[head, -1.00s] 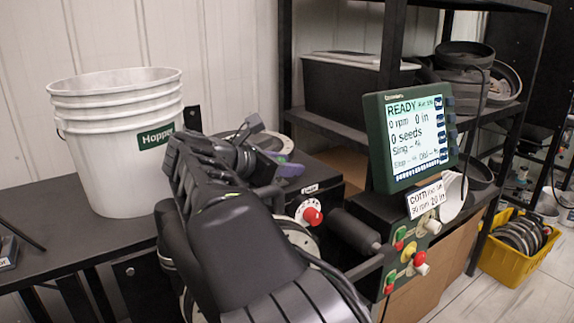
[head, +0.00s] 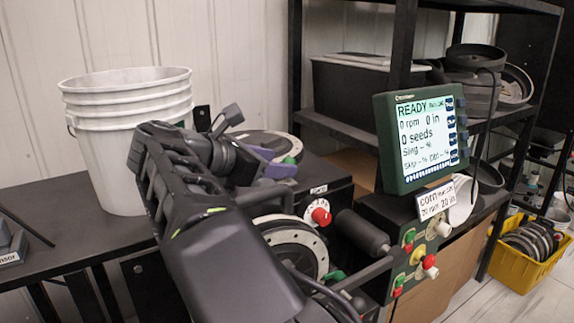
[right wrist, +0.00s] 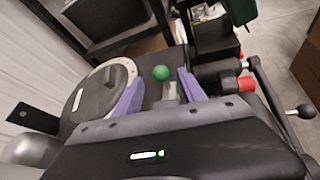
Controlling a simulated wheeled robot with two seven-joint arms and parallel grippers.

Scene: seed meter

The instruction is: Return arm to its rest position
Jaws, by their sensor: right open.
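My right arm reaches in from the bottom of the head view. Its gripper (head: 280,160) has purple fingers and is above the black seed meter (head: 330,180), partly hidden by my wrist. In the right wrist view the fingers (right wrist: 161,80) are spread apart with nothing held between them. A green knob (right wrist: 161,72) appears between the fingertips, beyond them; I cannot tell the exact gap. A round disc (right wrist: 100,90) lies left of the fingers. My left gripper is not in view.
A white bucket (head: 125,150) stands on the black bench (head: 75,225) at left. A monitor (head: 420,140) reading READY stands at right, above a panel with coloured knobs (head: 415,260). A red knob (head: 320,214) is near my forearm. A yellow bin (head: 525,265) is on the floor.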

